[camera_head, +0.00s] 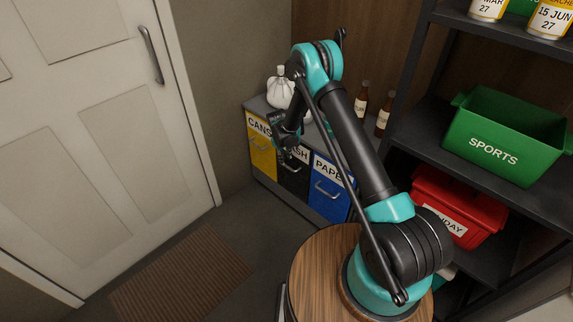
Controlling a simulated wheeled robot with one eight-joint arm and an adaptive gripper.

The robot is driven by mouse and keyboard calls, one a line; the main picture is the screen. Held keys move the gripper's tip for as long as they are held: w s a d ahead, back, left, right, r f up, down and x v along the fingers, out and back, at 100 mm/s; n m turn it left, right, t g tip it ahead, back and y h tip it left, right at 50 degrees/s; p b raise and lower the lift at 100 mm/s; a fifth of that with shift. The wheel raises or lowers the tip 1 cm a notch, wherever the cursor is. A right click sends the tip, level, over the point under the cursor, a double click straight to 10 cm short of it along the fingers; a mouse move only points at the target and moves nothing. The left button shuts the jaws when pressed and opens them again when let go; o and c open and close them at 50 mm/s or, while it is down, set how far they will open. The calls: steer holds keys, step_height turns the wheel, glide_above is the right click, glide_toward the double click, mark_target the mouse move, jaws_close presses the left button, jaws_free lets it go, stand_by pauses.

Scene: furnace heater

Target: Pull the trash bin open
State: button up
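The trash bin (292,182) is the black middle front in a low grey cabinet, between a yellow front labelled CANS (261,150) and a blue front labelled PAPER (329,190). Its label is partly covered by my arm; only its last letters show. A handle (289,168) shows on the black front, below my gripper. The black front looks about level with its neighbours. My gripper (283,150) is dark, small in view, and hangs in front of the upper part of the black front. I cannot tell whether it touches the handle or how far its fingers are apart.
A dark shelf at right holds a green SPORTS bin (507,130) and a red bin (455,208). A white door (100,130) is at left. Floor before the cabinet looks clear; a brown mat (182,276) lies left.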

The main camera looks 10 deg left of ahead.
mark_target(287, 166)
steer(key=shift+w+d+f, duration=0.1)
steer(key=shift+w+f, duration=0.05)
steer(key=shift+f, duration=0.65)
steer(key=shift+w+d+f, duration=0.1)
steer(key=shift+f, duration=0.75)
steer(key=shift+w+d+f, duration=0.1)
steer(key=shift+w+f, duration=0.05)
steer(key=shift+f, duration=0.65)
steer(key=shift+c, duration=0.3)
jaws_close()
